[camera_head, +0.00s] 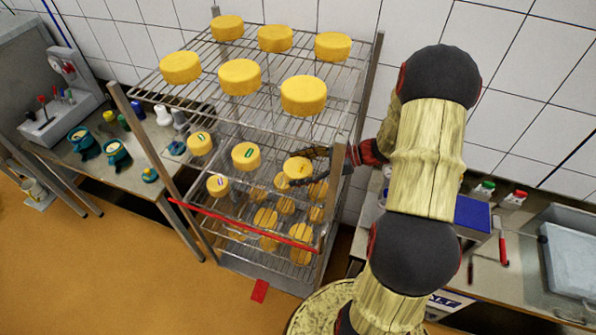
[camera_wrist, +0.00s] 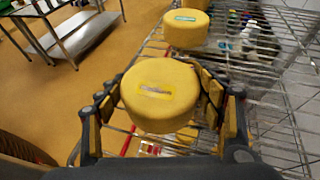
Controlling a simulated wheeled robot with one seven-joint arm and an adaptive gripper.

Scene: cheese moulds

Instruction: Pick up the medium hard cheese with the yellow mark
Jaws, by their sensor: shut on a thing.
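The medium cheese with the yellow mark (camera_head: 297,170) is a round yellow wheel at the right end of the rack's second level. My gripper (camera_head: 302,167) reaches in from the right and is shut on it, one finger on each side. In the wrist view this cheese (camera_wrist: 160,105) fills the middle, its yellow mark facing the camera, between the two fingers of my gripper (camera_wrist: 163,98). I cannot tell whether it still touches the wire shelf. A cheese with a green mark (camera_head: 246,157) stands to its left and also shows in the wrist view (camera_wrist: 186,32).
Larger cheeses stand on the top shelf (camera_head: 200,92), above my gripper. A rack post (camera_head: 336,180) is close beside my gripper. A purple-marked cheese (camera_head: 217,186) and several others sit lower. A red bar (camera_head: 240,222) crosses the rack's front. Open floor (camera_head: 130,260) lies front left.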

